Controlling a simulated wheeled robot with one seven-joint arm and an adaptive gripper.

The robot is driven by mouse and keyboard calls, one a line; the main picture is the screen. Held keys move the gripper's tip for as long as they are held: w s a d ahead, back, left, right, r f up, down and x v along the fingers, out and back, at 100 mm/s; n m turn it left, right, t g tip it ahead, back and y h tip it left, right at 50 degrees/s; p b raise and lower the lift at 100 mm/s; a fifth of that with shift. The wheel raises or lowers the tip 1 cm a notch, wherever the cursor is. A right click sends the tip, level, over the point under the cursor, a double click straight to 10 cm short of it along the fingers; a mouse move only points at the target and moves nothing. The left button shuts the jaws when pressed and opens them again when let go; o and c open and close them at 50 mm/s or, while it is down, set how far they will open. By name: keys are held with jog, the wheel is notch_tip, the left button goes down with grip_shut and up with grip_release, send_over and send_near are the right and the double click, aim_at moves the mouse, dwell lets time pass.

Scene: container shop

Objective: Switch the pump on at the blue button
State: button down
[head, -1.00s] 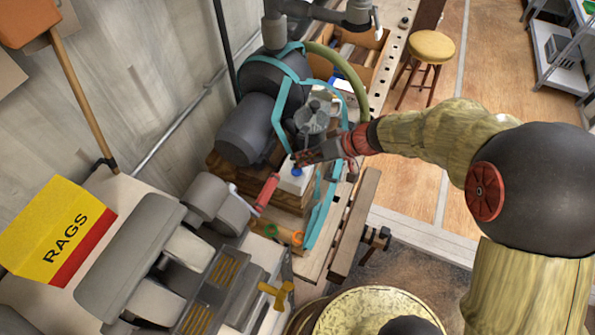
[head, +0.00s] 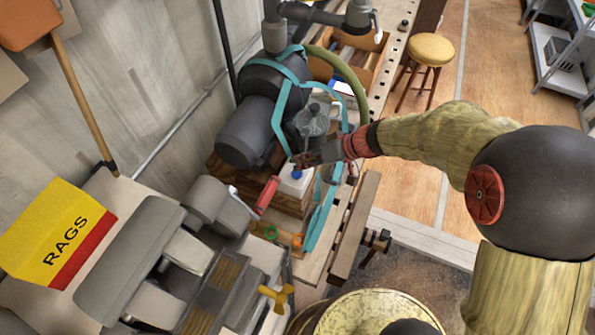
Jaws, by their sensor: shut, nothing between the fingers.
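The blue button (head: 297,173) sits on a small white box (head: 293,184) on a wooden block beside the pump. The grey pump (head: 247,131) stands behind it, with teal straps around it. My gripper (head: 303,160) is shut and empty, just above and slightly behind the button in the picture. Its tips overlap the far edge of the box. I cannot tell whether they touch the button.
A red-handled tool (head: 268,194) lies left of the white box. A grey bench grinder (head: 205,200) and a yellow rags box (head: 55,235) stand at the lower left. A teal strap (head: 320,220) hangs right of the box. A stool (head: 431,48) stands on the open floor.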

jog(key=shift+f+b, duration=0.5)
jog(key=shift+b, duration=0.55)
dwell(0.4)
jog(key=shift+r, duration=0.55)
notch_tip(320, 180, up, 6)
jog(key=shift+p, duration=0.5)
dwell(0.8)
